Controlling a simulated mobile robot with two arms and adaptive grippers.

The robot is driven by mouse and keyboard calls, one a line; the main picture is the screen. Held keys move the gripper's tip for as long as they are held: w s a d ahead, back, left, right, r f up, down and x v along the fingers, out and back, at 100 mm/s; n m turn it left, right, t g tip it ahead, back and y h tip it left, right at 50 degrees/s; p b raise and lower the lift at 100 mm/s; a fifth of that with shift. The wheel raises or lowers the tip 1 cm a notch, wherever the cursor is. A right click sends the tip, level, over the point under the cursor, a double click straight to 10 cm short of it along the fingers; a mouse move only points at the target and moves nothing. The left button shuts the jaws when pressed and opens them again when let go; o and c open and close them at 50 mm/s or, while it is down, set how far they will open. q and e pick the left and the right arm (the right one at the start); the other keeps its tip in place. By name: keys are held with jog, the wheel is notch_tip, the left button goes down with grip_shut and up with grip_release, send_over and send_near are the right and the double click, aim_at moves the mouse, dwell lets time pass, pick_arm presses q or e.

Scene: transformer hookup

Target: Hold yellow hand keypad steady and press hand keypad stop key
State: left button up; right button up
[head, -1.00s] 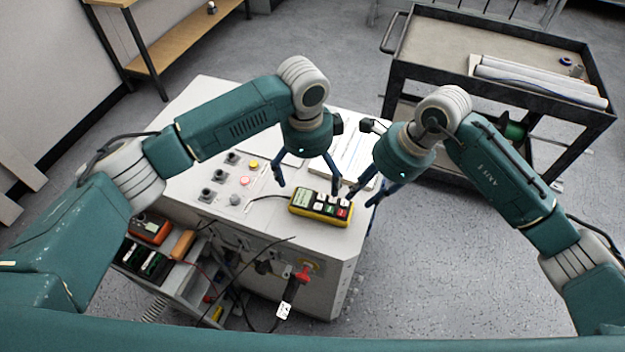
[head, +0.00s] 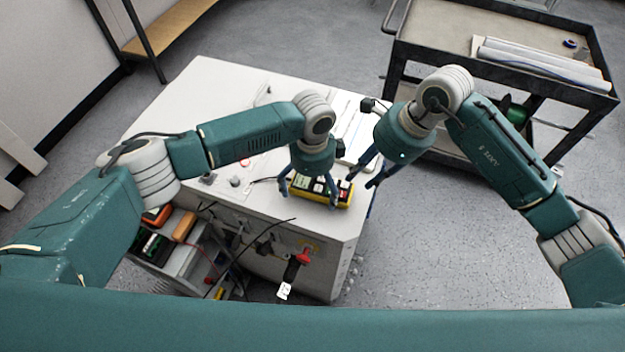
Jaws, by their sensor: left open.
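The yellow hand keypad (head: 347,199) lies on the white cabinet top near its front right corner, its keys facing up. My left gripper (head: 309,197) is open, pointing down over the keypad, with one finger near its left end and the other in front of its right part. I cannot tell whether the fingers touch it. They hide part of the display and keys. A red key, possibly the stop key, shows at the right end. My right gripper (head: 361,182) hangs just right of the keypad, apart from it. Its fingers show a narrow gap, but its jaw state is unclear.
The cabinet top (head: 205,95) is clear at the back left. White papers (head: 350,135) lie behind the keypad. A dark cart (head: 455,50) with rolled sheets stands at the back right. Cables and a red connector (head: 303,257) hang at the cabinet front.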

pick_arm(q)
jog(key=c, duration=1.6)
pick_arm(e)
jog(key=shift+c, duration=0.3)
grip_shut()
pick_arm(q)
jog(key=shift+f, duration=0.1)
